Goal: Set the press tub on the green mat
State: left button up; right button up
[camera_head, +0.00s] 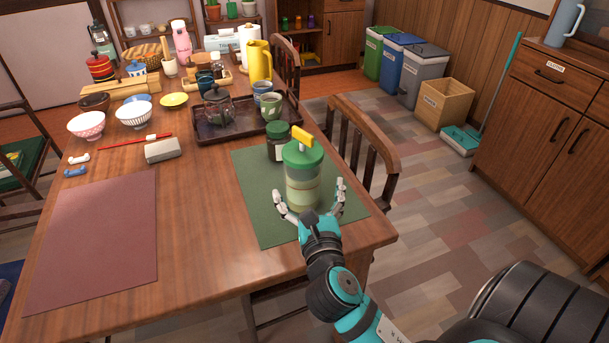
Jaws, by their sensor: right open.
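The press tub (303,187) is a clear tub with pale green contents, a green lid and a yellow handle on top. It stands upright over the green mat (262,218) and appears to rest on it, though my gripper partly hides its base. My right gripper (309,192) is open, with its white fingers low on either side of the tub. I cannot tell whether the fingers touch it. My left gripper is not in view.
A dark green jar (278,137) stands just behind the tub. A dark tray (238,128) with a glass teapot (217,107) and cups lies farther back. A chair (362,140) stands at the table's right edge. The maroon mat (95,240) at left is bare.

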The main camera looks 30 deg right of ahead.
jog(key=v, duration=0.4)
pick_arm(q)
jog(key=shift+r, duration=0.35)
pick_arm(e)
jog(key=shift+s+a, duration=0.1)
jog(key=shift+s, duration=0.2)
